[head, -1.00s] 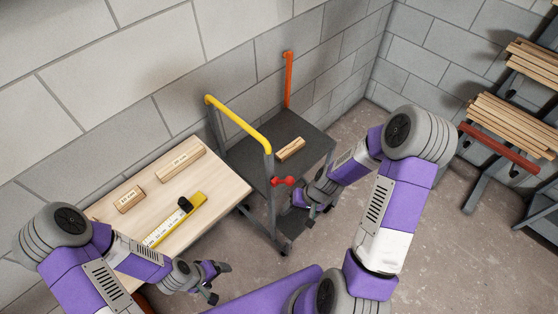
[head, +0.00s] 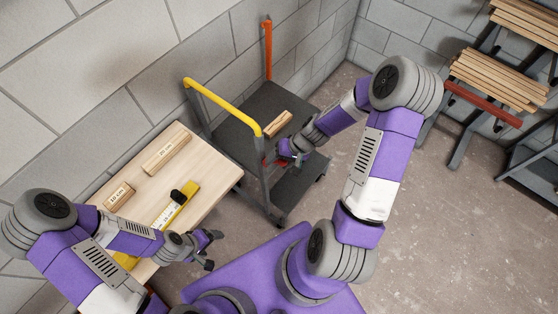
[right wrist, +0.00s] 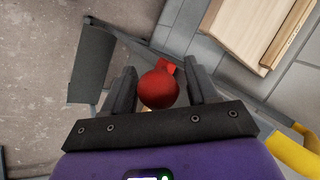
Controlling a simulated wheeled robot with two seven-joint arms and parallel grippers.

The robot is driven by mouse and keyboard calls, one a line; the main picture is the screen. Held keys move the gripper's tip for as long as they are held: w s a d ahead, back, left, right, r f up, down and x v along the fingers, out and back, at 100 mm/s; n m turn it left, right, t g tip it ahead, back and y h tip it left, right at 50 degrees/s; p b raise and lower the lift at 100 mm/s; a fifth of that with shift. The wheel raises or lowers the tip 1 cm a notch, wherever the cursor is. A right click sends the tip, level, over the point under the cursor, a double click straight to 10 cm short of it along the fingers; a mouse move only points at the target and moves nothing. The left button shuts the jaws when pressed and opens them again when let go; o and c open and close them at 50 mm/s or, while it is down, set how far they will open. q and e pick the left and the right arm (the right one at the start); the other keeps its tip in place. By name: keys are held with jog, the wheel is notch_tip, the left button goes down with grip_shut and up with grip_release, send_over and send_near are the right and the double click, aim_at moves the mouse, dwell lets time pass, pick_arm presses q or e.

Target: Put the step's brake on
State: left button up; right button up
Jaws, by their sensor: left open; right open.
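The dark grey step (head: 245,112) stands against the wall in the head view, with a yellow handrail (head: 222,104) on its near-left side. In the right wrist view its brake lever ends in a red ball knob (right wrist: 158,89), which sits between my two right fingers. My right gripper (head: 284,158) is open around the knob, with a small gap at each side; in the head view it largely hides the knob. My left gripper (head: 210,248) is open and empty beside the wooden table's front edge.
The wooden table (head: 205,175) left of the step holds a yellow-and-white gauge (head: 170,205) and two labelled battens (head: 167,154). Another batten (head: 278,124) lies on the step's top. Racks of battens (head: 500,78) stand at the right. Floor between is free.

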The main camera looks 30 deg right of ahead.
jog(key=shift+s, duration=0.1)
grip_shut()
dwell(0.3)
jog(key=shift+f, duration=0.1)
